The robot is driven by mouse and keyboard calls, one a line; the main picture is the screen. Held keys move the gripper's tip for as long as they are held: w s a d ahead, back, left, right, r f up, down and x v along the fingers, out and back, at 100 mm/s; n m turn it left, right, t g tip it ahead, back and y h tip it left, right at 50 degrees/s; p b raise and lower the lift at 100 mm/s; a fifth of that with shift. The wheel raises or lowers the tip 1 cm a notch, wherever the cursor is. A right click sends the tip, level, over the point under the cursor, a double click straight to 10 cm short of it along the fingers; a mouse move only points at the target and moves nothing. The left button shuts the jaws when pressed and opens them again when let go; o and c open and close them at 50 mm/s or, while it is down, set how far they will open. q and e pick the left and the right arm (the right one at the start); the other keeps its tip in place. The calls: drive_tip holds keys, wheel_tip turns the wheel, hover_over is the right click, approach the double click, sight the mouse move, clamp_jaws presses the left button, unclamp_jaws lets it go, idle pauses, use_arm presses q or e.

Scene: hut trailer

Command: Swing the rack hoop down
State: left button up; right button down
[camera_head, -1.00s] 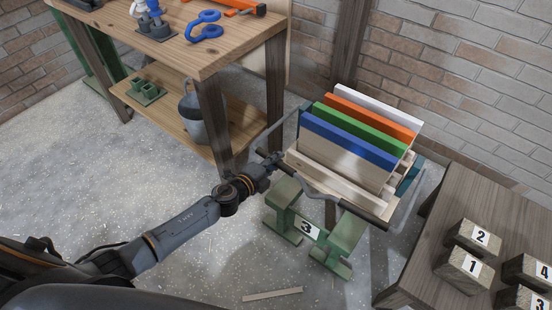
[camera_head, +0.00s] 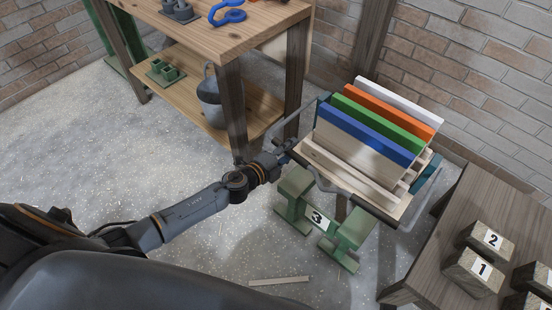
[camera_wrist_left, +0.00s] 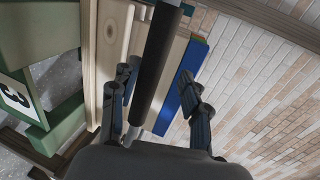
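The rack (camera_head: 393,201) is a pale wooden stand holding several upright boards, with white, orange, green and blue edges. Its hoop has grey side arms (camera_head: 413,208) and a black grip bar (camera_head: 350,188), which slants across the front, near the base of the boards. My left gripper (camera_head: 283,150) is at the bar's left end. In the left wrist view, the black bar (camera_wrist_left: 158,65) passes between the fingers of my left gripper (camera_wrist_left: 160,88). The fingers stand apart, with gaps visible beside the bar. My right gripper is out of view.
A green trestle (camera_head: 345,238) marked 3 is below the rack. A wooden workbench (camera_head: 232,45) with a lower shelf stands at the upper left. A low table (camera_head: 440,245) with numbered blocks is at the right. A thin strip (camera_head: 280,281) lies on the floor.

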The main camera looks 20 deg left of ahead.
use_arm(q)
drive_tip(key=v, duration=1.1)
drive_tip(key=shift+s+d+f, duration=0.1)
